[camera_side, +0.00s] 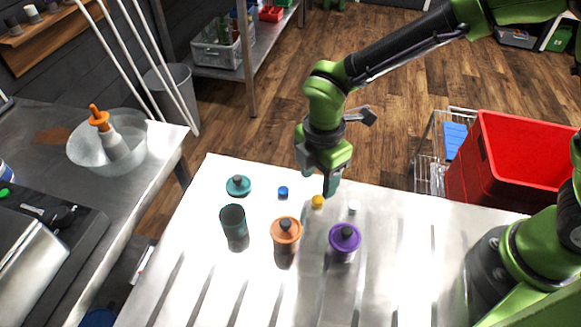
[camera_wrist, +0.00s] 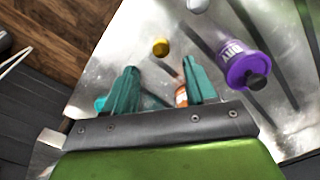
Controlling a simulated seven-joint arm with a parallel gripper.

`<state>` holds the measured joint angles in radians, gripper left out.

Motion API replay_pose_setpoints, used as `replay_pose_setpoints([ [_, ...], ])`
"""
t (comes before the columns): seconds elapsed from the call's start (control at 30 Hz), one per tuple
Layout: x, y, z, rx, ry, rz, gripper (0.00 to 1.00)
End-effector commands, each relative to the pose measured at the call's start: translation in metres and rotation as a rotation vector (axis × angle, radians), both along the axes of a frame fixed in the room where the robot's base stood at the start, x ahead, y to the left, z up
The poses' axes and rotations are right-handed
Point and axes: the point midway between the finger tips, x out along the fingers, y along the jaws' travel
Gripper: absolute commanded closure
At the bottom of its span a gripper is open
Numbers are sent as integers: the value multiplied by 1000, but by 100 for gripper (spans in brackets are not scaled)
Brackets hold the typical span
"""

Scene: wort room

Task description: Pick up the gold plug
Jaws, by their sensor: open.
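The gold plug (camera_side: 317,202) is a small yellow round piece standing on the metal table (camera_side: 400,290). In the wrist view the gold plug (camera_wrist: 161,46) lies beyond my fingertips, roughly in line with the gap between them. My gripper (camera_side: 326,184) is above the table, close over and slightly right of the plug in the side view. In the wrist view its two teal fingers (camera_wrist: 161,66) are spread apart with nothing held between them.
A blue plug (camera_side: 283,192) and a white plug (camera_side: 354,206) stand either side. The table's front is clear.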

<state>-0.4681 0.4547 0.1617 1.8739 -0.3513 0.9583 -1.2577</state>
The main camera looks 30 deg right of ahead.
Motion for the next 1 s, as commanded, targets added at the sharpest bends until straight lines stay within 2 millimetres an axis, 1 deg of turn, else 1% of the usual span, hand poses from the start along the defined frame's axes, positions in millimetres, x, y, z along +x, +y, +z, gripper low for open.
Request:
replay_pose_setpoints([
  [0.17, -1, 0, -12, -1, 2, 0, 44],
  [0.4, -3, -3, -47, -1, 3, 0, 44],
  [0.5, -2, -2, -56, 0, 1, 0, 44],
  [0.77, -2, -2, -59, 1, -1, -1, 44],
  [0.87, -2, -2, -58, 1, -1, -1, 58],
  [1.0, -2, -2, -58, 1, -1, -1, 80],
])
